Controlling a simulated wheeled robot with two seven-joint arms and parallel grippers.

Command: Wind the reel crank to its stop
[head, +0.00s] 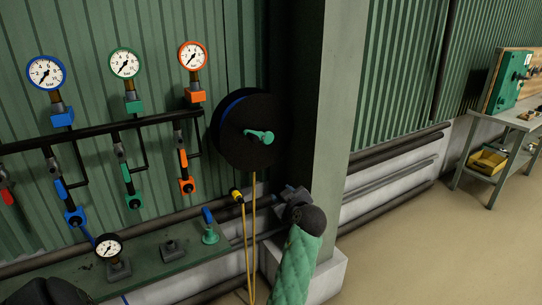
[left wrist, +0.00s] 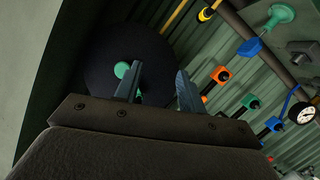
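The black hose reel (head: 236,155) is on the green wall, left of the pillar. Its green crank (head: 262,136) sits at the reel's middle, the arm lying nearly level. My left gripper (head: 284,194) is below and right of the reel, apart from the crank. In the left wrist view the reel (left wrist: 100,60) is ahead, turned about upside down. The two grey fingers of my left gripper (left wrist: 157,88) are spread with nothing visible between them. One finger partly hides the green crank (left wrist: 121,70). My right gripper is not in view.
Yellow hose (head: 254,240) hangs below the reel, with a yellow-and-black piece (head: 237,196) beside it. A grey pillar (head: 338,110) stands close on the right. Gauges and valves on a black pipe (head: 95,134) are left. A green bench (head: 150,262) is below.

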